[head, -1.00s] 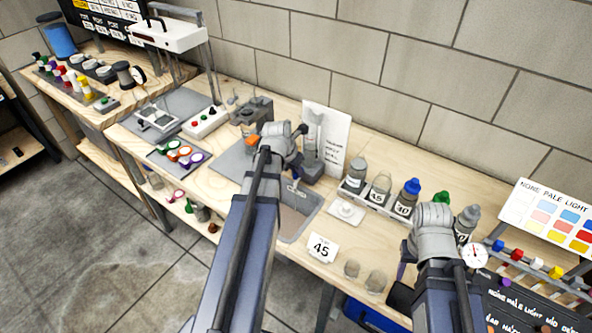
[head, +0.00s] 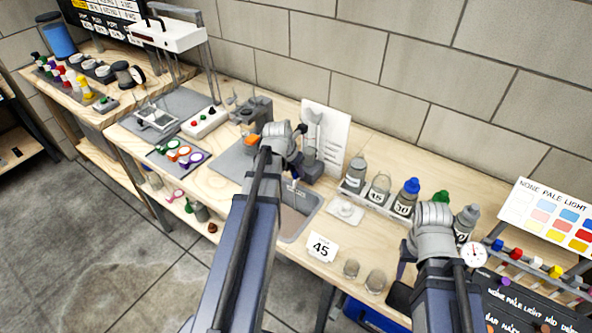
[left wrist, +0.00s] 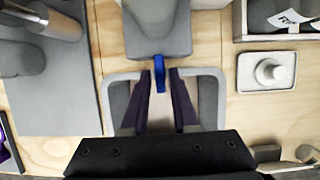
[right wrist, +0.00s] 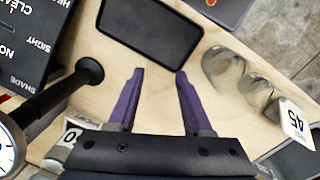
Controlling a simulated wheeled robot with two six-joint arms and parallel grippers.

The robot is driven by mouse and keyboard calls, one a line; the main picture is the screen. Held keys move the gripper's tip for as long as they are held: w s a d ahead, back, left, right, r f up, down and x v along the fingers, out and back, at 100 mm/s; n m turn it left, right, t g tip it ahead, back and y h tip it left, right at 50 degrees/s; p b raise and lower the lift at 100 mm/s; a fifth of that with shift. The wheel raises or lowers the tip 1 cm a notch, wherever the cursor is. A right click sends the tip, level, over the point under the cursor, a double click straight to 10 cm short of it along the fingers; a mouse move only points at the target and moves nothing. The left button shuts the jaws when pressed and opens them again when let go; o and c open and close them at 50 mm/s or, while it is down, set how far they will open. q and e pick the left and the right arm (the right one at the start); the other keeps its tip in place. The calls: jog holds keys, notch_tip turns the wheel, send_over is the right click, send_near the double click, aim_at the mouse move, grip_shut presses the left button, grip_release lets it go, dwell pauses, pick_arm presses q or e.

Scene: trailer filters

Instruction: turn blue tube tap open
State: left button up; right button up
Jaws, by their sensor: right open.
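The blue tube tap (left wrist: 160,75) shows in the left wrist view as a narrow upright blue lever at the front of a grey body (left wrist: 157,28). My left gripper (left wrist: 160,78) has its two dark fingers on either side of the lever, with a thin gap on each side; it looks open. Below is a grey-rimmed basin (left wrist: 208,102), also in the head view (head: 312,204). My left arm hides most of the tap in the head view. My right gripper (right wrist: 160,80) is open and empty above the wooden table, near a black flat pad (right wrist: 152,25).
Labelled bottles (head: 378,191) stand in a tray right of the basin. A white card marked 45 (head: 321,247) and two small glasses (head: 375,282) are near the front edge. A white paper sheet (head: 334,140) stands behind the grey body. A colour chart (head: 550,218) is at right.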

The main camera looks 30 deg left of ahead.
jog(key=shift+r, duration=0.1)
pick_arm(q)
jog(key=p+v, duration=0.7)
jog(key=shift+r, duration=0.4)
pick_arm(e)
notch_tip(320, 180, up, 7)
pick_arm(q)
jog(key=shift+s, duration=0.15)
